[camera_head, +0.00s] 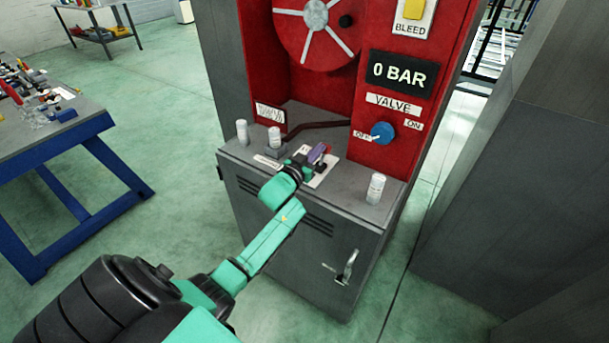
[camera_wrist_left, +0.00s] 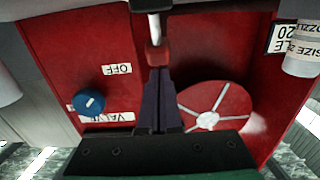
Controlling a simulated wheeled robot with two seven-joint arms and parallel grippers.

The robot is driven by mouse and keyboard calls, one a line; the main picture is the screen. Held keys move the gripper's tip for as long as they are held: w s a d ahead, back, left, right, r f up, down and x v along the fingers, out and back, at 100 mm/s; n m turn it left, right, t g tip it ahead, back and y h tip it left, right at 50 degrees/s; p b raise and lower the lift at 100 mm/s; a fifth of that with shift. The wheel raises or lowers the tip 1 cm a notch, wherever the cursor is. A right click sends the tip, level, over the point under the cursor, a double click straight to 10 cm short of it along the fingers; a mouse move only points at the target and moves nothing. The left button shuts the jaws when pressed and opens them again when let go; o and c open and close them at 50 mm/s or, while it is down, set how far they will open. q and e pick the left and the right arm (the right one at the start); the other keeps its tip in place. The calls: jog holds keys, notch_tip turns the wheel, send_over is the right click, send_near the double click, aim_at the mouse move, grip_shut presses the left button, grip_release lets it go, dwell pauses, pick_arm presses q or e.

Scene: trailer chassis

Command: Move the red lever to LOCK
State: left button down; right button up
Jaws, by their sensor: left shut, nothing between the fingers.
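My left gripper (camera_head: 319,153) reaches over the grey cabinet top, above a white label plate (camera_head: 325,174). Its dark purple fingers are together and empty. In the left wrist view, which is upside down, the closed fingertips (camera_wrist_left: 158,74) point at a small red block (camera_wrist_left: 157,55) on a pale metal rod (camera_wrist_left: 154,26). This looks like the red lever. The tips are at or very close to the red part; I cannot tell whether they touch. In the head view the lever is not clearly seen, and the LOCK marking cannot be read. My right gripper is not in view.
Behind stands a red panel with a wheel (camera_head: 316,14), a 0 BAR display (camera_head: 398,74) and a blue valve knob (camera_head: 382,132) by OFF. White-capped cylinders stand on the cabinet top, one (camera_head: 376,188) at right. A blue-legged workbench (camera_head: 60,135) is at left.

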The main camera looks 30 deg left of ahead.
pick_arm(q)
jog(key=shift+w, duration=0.45)
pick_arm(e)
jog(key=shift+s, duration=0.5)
pick_arm(q)
jog(key=shift+f, duration=0.1)
jog(key=shift+s, duration=0.25)
jog(key=s+b, duration=0.1)
jog(key=s, duration=1.3)
jog(key=shift+d+r+b, duration=0.2)
jog(key=shift+r+b, duration=0.05)
jog(key=shift+b, duration=0.1)
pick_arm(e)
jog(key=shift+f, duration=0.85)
